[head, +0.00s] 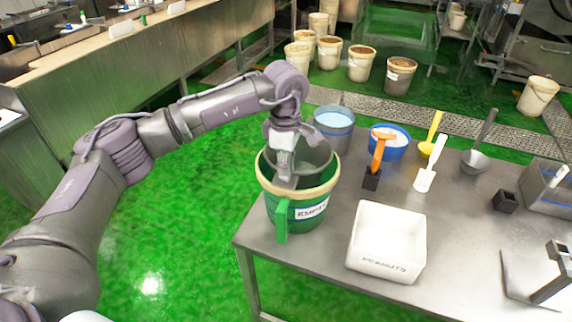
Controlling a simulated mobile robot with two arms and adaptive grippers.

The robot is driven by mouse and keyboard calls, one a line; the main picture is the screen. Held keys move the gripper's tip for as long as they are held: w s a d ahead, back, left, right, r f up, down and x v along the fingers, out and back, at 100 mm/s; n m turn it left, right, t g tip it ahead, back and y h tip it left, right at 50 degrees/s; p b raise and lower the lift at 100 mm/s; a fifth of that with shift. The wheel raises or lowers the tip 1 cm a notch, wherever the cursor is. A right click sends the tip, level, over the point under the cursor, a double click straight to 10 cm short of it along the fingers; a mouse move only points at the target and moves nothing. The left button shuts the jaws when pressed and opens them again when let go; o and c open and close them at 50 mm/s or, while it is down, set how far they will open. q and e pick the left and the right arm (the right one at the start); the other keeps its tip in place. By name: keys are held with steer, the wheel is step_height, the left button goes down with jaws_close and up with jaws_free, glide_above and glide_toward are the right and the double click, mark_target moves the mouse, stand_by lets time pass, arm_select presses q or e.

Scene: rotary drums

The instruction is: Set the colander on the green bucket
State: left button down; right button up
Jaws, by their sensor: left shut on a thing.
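The green bucket (312,213) stands at the near left corner of the steel table, with a pale tan rim and a white label on its front. A grey, round vessel that looks like the colander (318,158) is at the bucket's mouth, inside the rim. My left gripper (286,176) reaches down over the bucket and is shut on the colander's near left side. The gripper hides part of the colander, and I cannot tell whether the colander rests on the bucket. My right gripper is out of view.
A white bin (388,238) stands right of the bucket on the table (330,250). A grey-blue bucket (334,128), a blue tub (390,142), an orange-handled tool (380,150), a white scoop (430,165) and a ladle (478,150) are behind. Several tan buckets stand on the floor.

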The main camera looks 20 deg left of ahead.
arm_select(q)
steer(key=shift+f+b, duration=0.95)
steer(key=shift+f, duration=0.25)
steer(key=c, duration=1)
jaws_free()
steer(key=shift+r, duration=0.1)
step_height(320, 180, up, 12)
steer(key=shift+s+f, duration=0.1)
steer(key=shift+s, duration=0.05)
